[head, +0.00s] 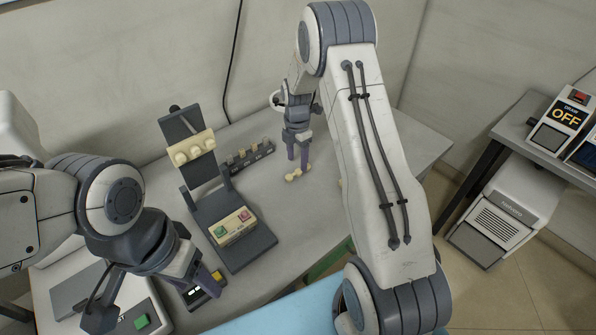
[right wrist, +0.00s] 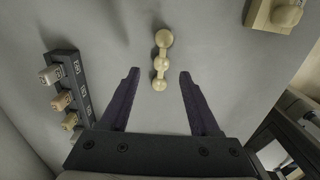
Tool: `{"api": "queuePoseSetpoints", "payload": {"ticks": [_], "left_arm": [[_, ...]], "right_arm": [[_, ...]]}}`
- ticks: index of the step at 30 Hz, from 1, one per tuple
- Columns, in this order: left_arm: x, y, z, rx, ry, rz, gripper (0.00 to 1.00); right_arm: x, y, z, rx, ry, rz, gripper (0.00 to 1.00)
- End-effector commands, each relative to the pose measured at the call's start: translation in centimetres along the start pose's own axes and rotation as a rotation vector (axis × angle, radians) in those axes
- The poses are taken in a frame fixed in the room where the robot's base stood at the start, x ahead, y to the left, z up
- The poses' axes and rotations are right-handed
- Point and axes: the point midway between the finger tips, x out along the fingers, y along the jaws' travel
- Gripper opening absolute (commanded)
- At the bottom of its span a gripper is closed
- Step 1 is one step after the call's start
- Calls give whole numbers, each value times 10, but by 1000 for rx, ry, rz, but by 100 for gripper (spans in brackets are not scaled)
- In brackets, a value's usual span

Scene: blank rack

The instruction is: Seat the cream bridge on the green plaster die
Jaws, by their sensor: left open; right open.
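The cream bridge (head: 297,174), a row of rounded lobes, lies on the grey table below my right gripper (head: 298,158). In the right wrist view the bridge (right wrist: 161,62) lies ahead of and partly between the open fingertips (right wrist: 159,76), touching neither. The green plaster die (head: 221,231) sits in a cream base (head: 235,228) beside a pink-red die (head: 245,215), on the lower part of a dark hinged stand (head: 250,252). Its raised upper part carries a cream block with rounded teeth (head: 195,148). My left gripper (head: 212,281) is open and empty at lower left, near a small dark device.
A dark rack (head: 248,156) with several small blanks stands behind the stand; it shows left in the wrist view (right wrist: 68,85). A cream block (right wrist: 268,14) is at that view's upper right. A box with a green button (head: 142,322) is front left.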

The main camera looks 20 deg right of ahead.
Motion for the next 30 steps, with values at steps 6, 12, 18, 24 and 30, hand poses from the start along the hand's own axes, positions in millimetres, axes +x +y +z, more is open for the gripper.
{"api": "queuePoseSetpoints", "payload": {"ticks": [6,12,18,24,30], "left_arm": [[-10,1,-1,0,0,0,59],[-10,1,-1,0,0,0,59],[-10,1,-1,0,0,0,59],[-10,1,-1,0,0,0,59],[-10,1,-1,0,0,0,59]], "right_arm": [[32,-3,2,1,2,-4,63],[40,-2,2,1,1,-2,63],[39,-2,2,1,1,-1,36],[39,-2,2,2,1,-1,0],[39,-2,2,1,0,-1,0]]}}
